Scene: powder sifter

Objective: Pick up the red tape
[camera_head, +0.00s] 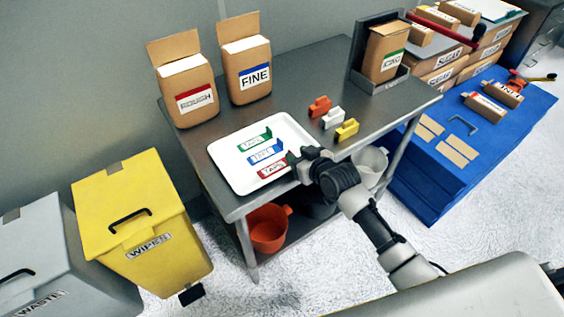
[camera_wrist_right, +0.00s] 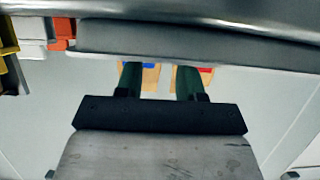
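The red tape (camera_head: 271,170), labelled "TAPE", lies at the front of the white tray (camera_head: 221,167) on the metal table. The blue tape (camera_head: 265,153) and green tape (camera_head: 254,142) lie behind it in the tray. My right gripper (camera_head: 292,160) is at the tray's right edge, just right of the red tape; I cannot tell whether it touches it. In the right wrist view my right gripper (camera_wrist_right: 158,76) has its two fingers apart, with no tape visible between them. The tapes are not recognisable in that view. My left gripper is not in view.
Orange (camera_head: 320,106), white (camera_head: 332,117) and yellow (camera_head: 347,129) pieces stand right of the tray. Two brown boxes, one labelled "FINE" (camera_head: 251,82), stand behind it. A yellow wipes bin (camera_head: 140,220) stands at left. An orange bucket (camera_head: 267,232) is under the table.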

